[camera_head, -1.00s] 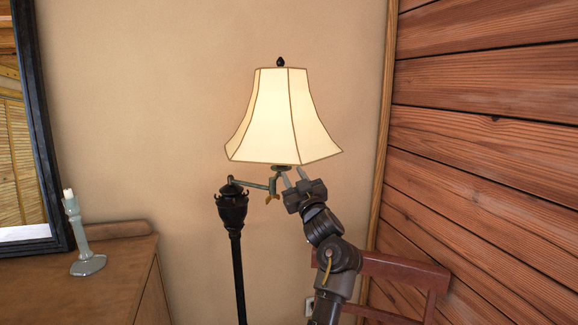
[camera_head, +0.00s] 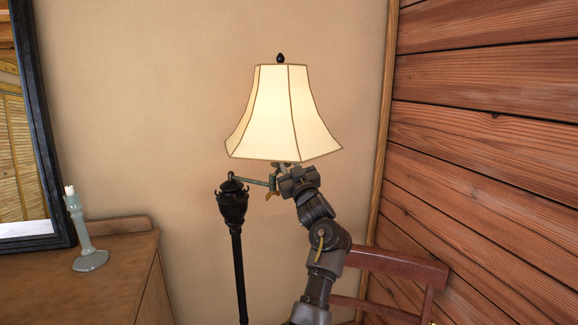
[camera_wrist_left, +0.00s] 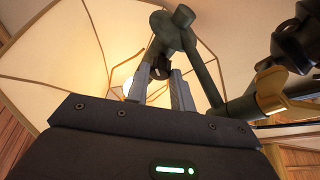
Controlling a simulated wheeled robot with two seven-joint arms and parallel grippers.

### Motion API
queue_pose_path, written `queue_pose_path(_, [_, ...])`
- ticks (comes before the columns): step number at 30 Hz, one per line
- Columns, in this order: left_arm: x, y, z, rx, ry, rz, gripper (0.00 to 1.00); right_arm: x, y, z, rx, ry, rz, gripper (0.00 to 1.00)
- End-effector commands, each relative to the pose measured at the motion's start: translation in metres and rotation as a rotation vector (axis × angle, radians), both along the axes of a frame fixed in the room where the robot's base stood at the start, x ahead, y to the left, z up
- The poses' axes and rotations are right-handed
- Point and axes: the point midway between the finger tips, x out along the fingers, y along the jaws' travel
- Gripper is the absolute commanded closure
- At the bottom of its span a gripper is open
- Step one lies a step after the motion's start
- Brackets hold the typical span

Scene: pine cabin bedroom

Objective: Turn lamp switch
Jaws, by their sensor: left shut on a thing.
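The floor lamp has a cream, flared shade (camera_head: 283,112) on a black post (camera_head: 233,205) with a greenish side arm (camera_head: 250,181). The shade looks bright. My left gripper (camera_head: 283,168) is just under the shade, at the lamp's socket. In the left wrist view, the shade (camera_wrist_left: 55,62) is overhead and the green metal fitting (camera_wrist_left: 200,65) runs beside my left gripper (camera_wrist_left: 161,82). Its two fingers are shut around a small dark switch (camera_wrist_left: 158,70) below the socket, partly hidden by the fingers. My right gripper is not in view.
A wooden dresser (camera_head: 95,285) with a pale candlestick (camera_head: 85,240) and a dark-framed mirror (camera_head: 45,130) stands at left. A reddish-brown chair (camera_head: 400,265) is behind my arm. A plank wall (camera_head: 490,130) closes the right side.

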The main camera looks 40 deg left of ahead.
Motion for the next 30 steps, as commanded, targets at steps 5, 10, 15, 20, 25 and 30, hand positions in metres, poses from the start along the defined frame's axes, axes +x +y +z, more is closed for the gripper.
queue_pose_path(5, [-0.001,0.000,0.002,0.019,0.028,0.001,0.99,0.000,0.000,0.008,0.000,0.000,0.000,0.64])
queue_pose_path(10, [-0.001,0.001,0.004,0.065,0.105,0.000,0.99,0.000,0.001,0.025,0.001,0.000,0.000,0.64])
queue_pose_path(15, [-0.003,0.002,0.007,0.137,0.217,0.000,0.99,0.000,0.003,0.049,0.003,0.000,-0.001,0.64])
queue_pose_path(20, [-0.004,0.003,0.007,0.208,0.329,0.000,0.99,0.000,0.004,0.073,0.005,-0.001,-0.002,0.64])
queue_pose_path(25, [-0.005,0.003,0.008,0.278,0.437,-0.001,0.99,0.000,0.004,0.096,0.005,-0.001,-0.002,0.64])
queue_pose_path(30, [-0.006,0.004,0.006,0.332,0.522,0.000,0.99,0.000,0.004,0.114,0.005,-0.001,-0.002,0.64])
